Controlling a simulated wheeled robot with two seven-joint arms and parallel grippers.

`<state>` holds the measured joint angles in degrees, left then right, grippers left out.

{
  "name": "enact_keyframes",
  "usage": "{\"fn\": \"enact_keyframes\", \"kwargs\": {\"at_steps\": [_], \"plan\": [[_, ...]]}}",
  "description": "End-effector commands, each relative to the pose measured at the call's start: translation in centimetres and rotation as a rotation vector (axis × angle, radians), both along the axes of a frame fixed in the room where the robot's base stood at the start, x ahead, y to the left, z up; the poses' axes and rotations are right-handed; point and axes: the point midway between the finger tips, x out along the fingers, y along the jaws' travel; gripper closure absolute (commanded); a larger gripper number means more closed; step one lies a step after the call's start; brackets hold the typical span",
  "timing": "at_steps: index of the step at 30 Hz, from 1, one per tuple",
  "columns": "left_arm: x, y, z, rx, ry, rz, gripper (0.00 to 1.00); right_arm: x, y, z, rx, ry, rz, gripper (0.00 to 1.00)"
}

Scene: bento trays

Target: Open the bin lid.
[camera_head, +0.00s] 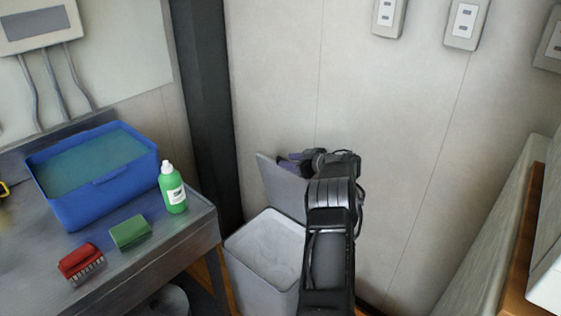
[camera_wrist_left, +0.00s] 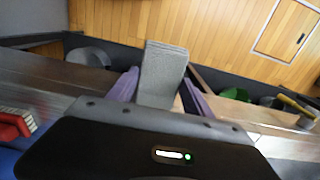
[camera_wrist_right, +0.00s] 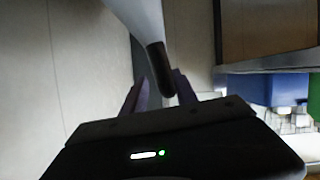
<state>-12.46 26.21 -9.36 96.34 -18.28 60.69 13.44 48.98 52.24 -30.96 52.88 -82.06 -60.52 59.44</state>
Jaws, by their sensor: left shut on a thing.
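The grey bin (camera_head: 265,256) stands on the floor right of the workbench, its mouth uncovered. Its lid (camera_head: 283,187) is raised, standing up at the back of the bin. My right gripper (camera_head: 297,160) is at the lid's upper edge. In the right wrist view its purple fingers (camera_wrist_right: 158,92) are apart, with a pale shape with a dark end (camera_wrist_right: 158,68) beside or between them; I cannot tell what it is. My left gripper (camera_wrist_left: 158,88) is outside the head view; in its wrist view it is shut on a grey block (camera_wrist_left: 165,66).
The workbench (camera_head: 150,270) holds a blue tub (camera_head: 95,190), a green bottle (camera_head: 173,190), a green sponge (camera_head: 130,232) and a red brush (camera_head: 80,262). The wall is close behind the bin. A ledge (camera_head: 500,240) runs along the right.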

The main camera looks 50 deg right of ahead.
Motion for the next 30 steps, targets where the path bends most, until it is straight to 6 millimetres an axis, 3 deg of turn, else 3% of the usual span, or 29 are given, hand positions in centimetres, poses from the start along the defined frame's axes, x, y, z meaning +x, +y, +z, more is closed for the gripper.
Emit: {"fn": "enact_keyframes", "kwargs": {"at_steps": [11, 24, 30], "plan": [[0.0, 0.0, -0.1, 0.0, 0.0, 0.0, 0.8, -1.1, 0.0, 0.5, -0.001, 0.0, -0.002, 0.66], [0.0, 0.0, -0.8, 0.0, 0.0, 0.0, 0.8, -8.8, 0.5, 3.5, -0.001, 0.0, -0.003, 0.66], [0.0, 0.0, -0.9, 0.0, 0.0, 0.0, 0.8, -10.9, 0.7, 4.3, 0.0, 0.0, -0.002, 0.66]]}}
